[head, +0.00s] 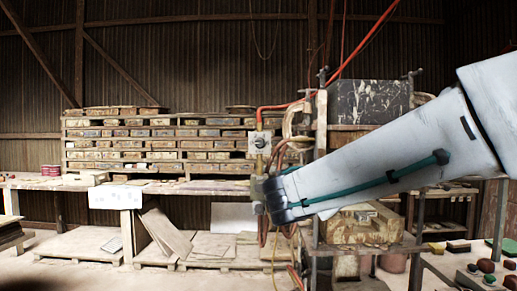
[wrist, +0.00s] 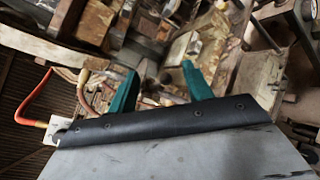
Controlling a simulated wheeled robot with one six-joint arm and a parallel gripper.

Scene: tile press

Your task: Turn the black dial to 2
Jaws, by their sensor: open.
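A small pale box (head: 260,143) with a dark round knob (head: 259,142) on its face stands on the left side of the press, just above the end of my arm in the head view. I take the knob to be the black dial; its numbers are too small to read. A pale box (wrist: 58,131) with a red cable also shows at the left of the wrist view, partly hidden by my gripper's body. My gripper (wrist: 160,72) shows two green fingers spread apart with nothing held between them. It is apart from the knob.
The press (head: 362,228) with its metal frame and hoses fills the space beyond my gripper. A long bench (head: 140,187) and stacked tile racks (head: 160,145) are at the back left. A low table at the right holds small coloured pieces (head: 486,266).

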